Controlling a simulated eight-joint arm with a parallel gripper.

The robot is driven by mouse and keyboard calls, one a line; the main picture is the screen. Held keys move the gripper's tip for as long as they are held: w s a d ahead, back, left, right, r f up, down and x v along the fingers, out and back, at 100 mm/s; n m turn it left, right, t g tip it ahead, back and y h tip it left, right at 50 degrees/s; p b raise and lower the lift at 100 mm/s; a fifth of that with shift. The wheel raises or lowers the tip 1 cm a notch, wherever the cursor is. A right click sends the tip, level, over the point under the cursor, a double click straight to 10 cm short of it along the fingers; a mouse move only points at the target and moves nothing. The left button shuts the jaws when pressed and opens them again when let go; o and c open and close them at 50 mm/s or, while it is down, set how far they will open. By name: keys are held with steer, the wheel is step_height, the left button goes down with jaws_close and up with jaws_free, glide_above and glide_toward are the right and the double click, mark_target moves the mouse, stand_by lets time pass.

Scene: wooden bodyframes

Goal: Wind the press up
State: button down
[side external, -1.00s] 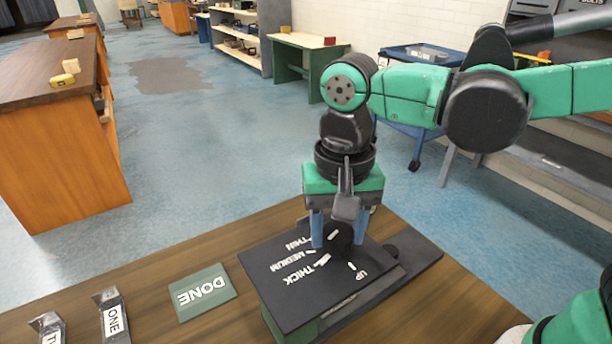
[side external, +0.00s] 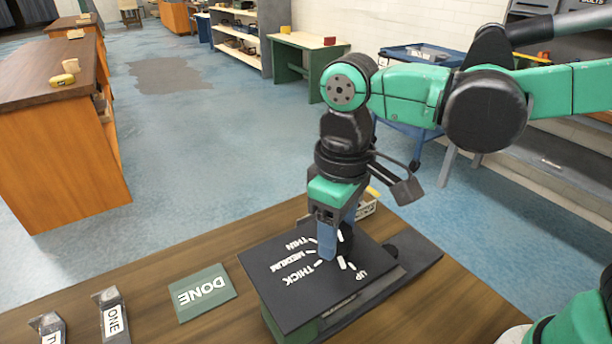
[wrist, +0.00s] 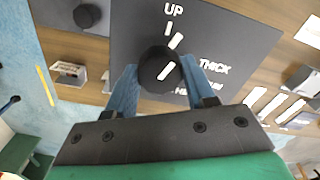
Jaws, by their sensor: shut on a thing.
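The press (side external: 300,302) has a dark top panel with white labels THIN, MEDIUM, THICK and UP. A round black knob (wrist: 158,68) stands on this panel. My gripper (side external: 334,245) points straight down over the panel. Its blue fingers are shut on the knob, one on each side, as the wrist view (wrist: 160,80) shows. A white pointer line (wrist: 176,42) beside the knob lies between the THICK and UP marks, closer to UP. It does not line up exactly with the UP tick (wrist: 170,28). The fingers partly hide the knob in the side view.
A green DONE plate (side external: 204,292) lies on the wooden table (side external: 165,268) left of the press. Two labelled blocks stand further left, one reading ONE (side external: 114,316). A second black knob (wrist: 88,17) shows beside the panel. A small tray-like thing (side external: 366,207) is behind my gripper.

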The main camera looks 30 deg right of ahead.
steer(key=shift+n, duration=1.9)
steer(key=shift+c, duration=1.5)
jaws_free()
steer(key=shift+r, duration=2.8)
steer(key=shift+d, duration=0.1)
steer(key=d+f+m+t, duration=0.2)
steer(key=d+m+t, duration=0.1)
steer(key=d, duration=0.3)
steer(key=d+f+m+t, duration=0.3)
steer(key=d+m+t, duration=0.1)
steer(key=d, duration=0.3)
steer(key=shift+w+d+f+m, duration=0.2)
steer(key=shift+w+f+m, duration=0.15)
steer(key=shift+m, duration=0.55)
